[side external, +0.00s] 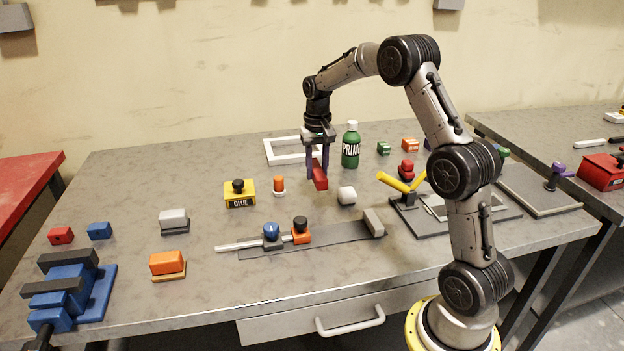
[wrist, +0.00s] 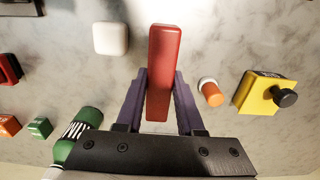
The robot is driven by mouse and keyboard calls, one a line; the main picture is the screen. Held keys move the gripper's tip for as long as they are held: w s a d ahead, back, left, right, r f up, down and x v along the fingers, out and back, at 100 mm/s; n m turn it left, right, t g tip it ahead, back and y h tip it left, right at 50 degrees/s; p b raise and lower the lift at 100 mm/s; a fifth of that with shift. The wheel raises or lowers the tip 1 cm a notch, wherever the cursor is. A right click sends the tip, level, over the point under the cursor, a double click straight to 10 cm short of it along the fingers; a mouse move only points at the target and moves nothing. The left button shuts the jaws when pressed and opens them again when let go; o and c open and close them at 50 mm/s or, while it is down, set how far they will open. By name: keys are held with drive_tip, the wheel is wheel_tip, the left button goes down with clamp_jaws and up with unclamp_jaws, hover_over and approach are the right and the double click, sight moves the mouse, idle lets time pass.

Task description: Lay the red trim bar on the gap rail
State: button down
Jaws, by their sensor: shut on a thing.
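The red trim bar (side external: 320,178) is gripped between the purple fingers of my gripper (side external: 317,170), above the back middle of the table. In the wrist view the bar (wrist: 163,50) points away from the palm, with a finger on each side. Its height above the table is hard to tell. A long flat grey rail (side external: 330,238) lies nearer the front, with a blue-knobbed piece (side external: 271,234), an orange piece (side external: 301,234) and a grey end block (side external: 374,222). I cannot tell for certain that this is the gap rail. The bar is behind it and apart from it.
The green primer bottle (side external: 351,147) stands just right of my gripper. A white frame (side external: 270,158) lies behind left. A yellow glue box (side external: 239,199), an orange-and-white piece (side external: 279,186) and a white block (side external: 347,195) stand nearby. A yellow-handled fixture (side external: 399,184) is at right.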

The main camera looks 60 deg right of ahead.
drive_tip(key=s+a+r, duration=0.5)
drive_tip(key=s+r, duration=0.1)
drive_tip(key=s, duration=0.3)
drive_tip(key=w+a+f+n, duration=0.25)
drive_tip(key=w+a, duration=0.35)
drive_tip(key=a, duration=0.3)
drive_tip(key=w+a+f+n, duration=0.25)
drive_tip(key=w+a, duration=0.25)
drive_tip(key=a, duration=0.4)
drive_tip(key=n, duration=1.3)
approach(342, 232)
drive_tip(key=shift+f, duration=2.75)
drive_tip(key=shift+f, duration=0.6)
